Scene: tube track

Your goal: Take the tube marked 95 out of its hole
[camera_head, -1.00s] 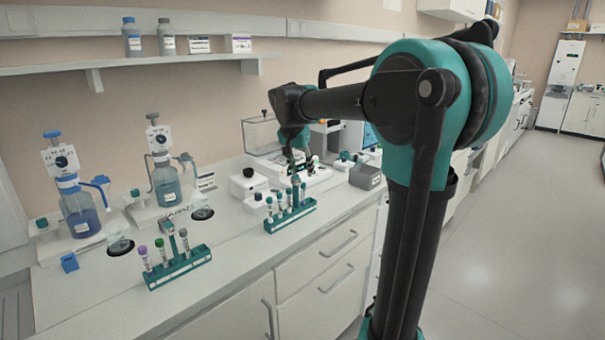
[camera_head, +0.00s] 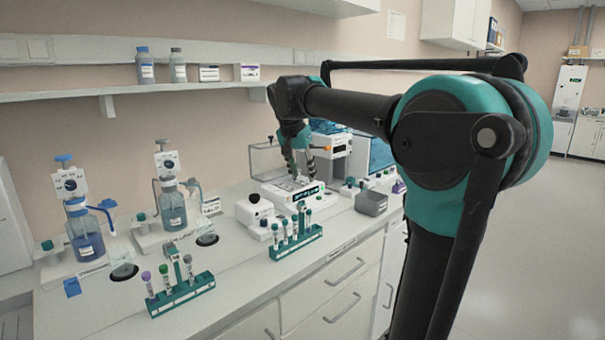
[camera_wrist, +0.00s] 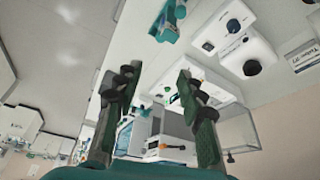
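My gripper (camera_head: 302,172) is in the air above the back of the bench, behind and above a green tube rack (camera_head: 297,245). The wrist view shows its two fingers (camera_wrist: 157,80) spread apart with nothing between them. That rack holds several tubes (camera_head: 285,231) with teal caps. A nearer green rack (camera_head: 180,297) holds a purple-capped tube (camera_head: 148,283), a green-capped tube (camera_head: 164,277) and a grey-green-capped one (camera_head: 188,268). Part of a green rack (camera_wrist: 168,20) shows at the top of the wrist view. The tube labels are too small to read, so I cannot tell which is 95.
Two bottle dispensers (camera_head: 88,240) (camera_head: 172,205) stand at the back left. A shelf (camera_head: 150,90) runs along the wall. The bench front is clear between the racks.

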